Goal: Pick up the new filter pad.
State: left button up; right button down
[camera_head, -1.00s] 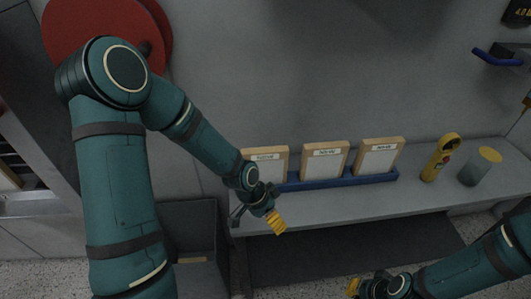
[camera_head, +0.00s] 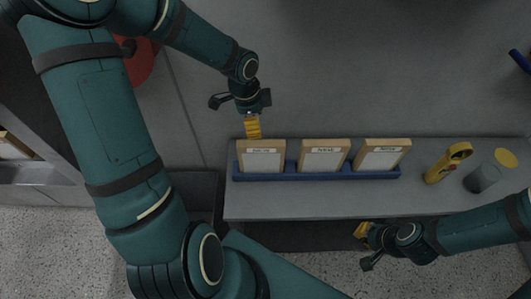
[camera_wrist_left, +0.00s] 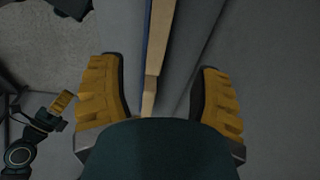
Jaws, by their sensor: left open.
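Three filter pads with wooden frames and pale faces stand in a row in a blue rack (camera_head: 320,176): a left pad (camera_head: 262,158), a middle pad (camera_head: 323,157) and a right pad (camera_head: 382,158). Their labels are too small to read. My left gripper (camera_head: 253,128) points down just above the left pad. In the left wrist view its yellow fingers (camera_wrist_left: 160,85) are open and spread either side of a wooden frame edge (camera_wrist_left: 157,45), with nothing gripped. My right gripper (camera_head: 362,231) is low, in front of the shelf; its opening is unclear.
The rack stands on a grey shelf (camera_head: 310,206) against a grey wall. A yellow handheld device (camera_head: 447,164) and a grey cylinder with a yellow top (camera_head: 485,178) stand to the right. A red round thing (camera_head: 140,62) is behind my left arm.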

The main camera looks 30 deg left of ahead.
aim_at(261, 143)
pick_arm(q)
jog(key=f, duration=0.4)
jog(key=d+f+b, duration=0.1)
jog(key=f, duration=0.1)
jog(key=shift+w+f, duration=0.15)
jog(key=shift+w+d+f+b, duration=0.15)
jog(key=shift+d+f+b, duration=0.1)
jog(key=shift+f, duration=1.3)
jog(key=shift+w+d+f+b, duration=0.1)
jog(key=shift+f+b, duration=0.15)
jog(key=shift+f, duration=1.25)
jog(key=shift+r, duration=0.1)
grip_shut()
